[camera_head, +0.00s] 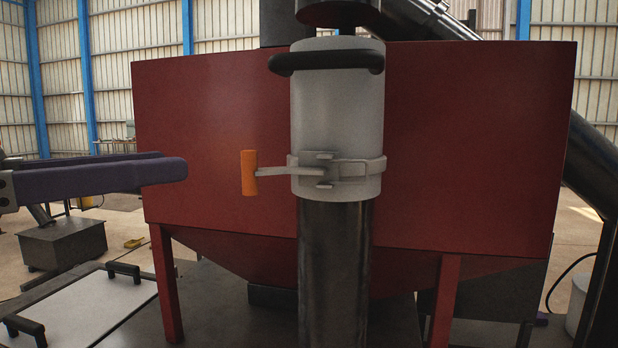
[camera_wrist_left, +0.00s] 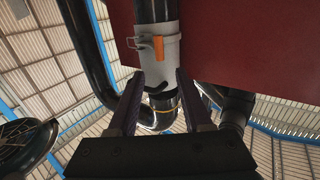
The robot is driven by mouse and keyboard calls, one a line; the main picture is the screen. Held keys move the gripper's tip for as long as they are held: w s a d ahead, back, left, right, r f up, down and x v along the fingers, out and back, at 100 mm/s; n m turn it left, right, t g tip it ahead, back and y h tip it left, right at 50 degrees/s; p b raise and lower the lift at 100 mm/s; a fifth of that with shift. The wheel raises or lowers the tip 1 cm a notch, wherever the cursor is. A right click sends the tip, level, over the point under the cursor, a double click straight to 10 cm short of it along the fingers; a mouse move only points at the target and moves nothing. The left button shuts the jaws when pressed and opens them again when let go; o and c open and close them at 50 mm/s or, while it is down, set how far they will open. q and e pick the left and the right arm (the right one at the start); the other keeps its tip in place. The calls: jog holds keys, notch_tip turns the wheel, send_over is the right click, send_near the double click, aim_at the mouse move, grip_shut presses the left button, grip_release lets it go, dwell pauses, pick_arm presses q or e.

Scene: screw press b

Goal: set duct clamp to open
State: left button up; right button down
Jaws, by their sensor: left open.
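The duct clamp (camera_head: 357,168) is a grey band around the lower part of the light grey duct sleeve (camera_head: 337,100). Its lever points left and ends in an orange handle (camera_head: 249,173). My left gripper (camera_head: 183,168) is open and empty, left of the handle and apart from it. In the left wrist view, the left gripper (camera_wrist_left: 152,92) has its two dark fingers spread, with the orange handle (camera_wrist_left: 159,47) and the sleeve (camera_wrist_left: 158,68) beyond the fingertips. My right gripper is not in view.
A red hopper (camera_head: 460,140) stands close behind the sleeve. A black curved handle (camera_head: 326,61) crosses the sleeve above the clamp. A dark pipe (camera_head: 334,270) runs down below it. A panel with black handles (camera_head: 90,305) lies at lower left.

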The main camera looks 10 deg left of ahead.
aim_at(242, 155)
pick_arm(q)
jog(key=shift+p+x, duration=1.95)
jog(key=shift+x, duration=3)
jog(key=shift+r, duration=0.1)
grip_shut()
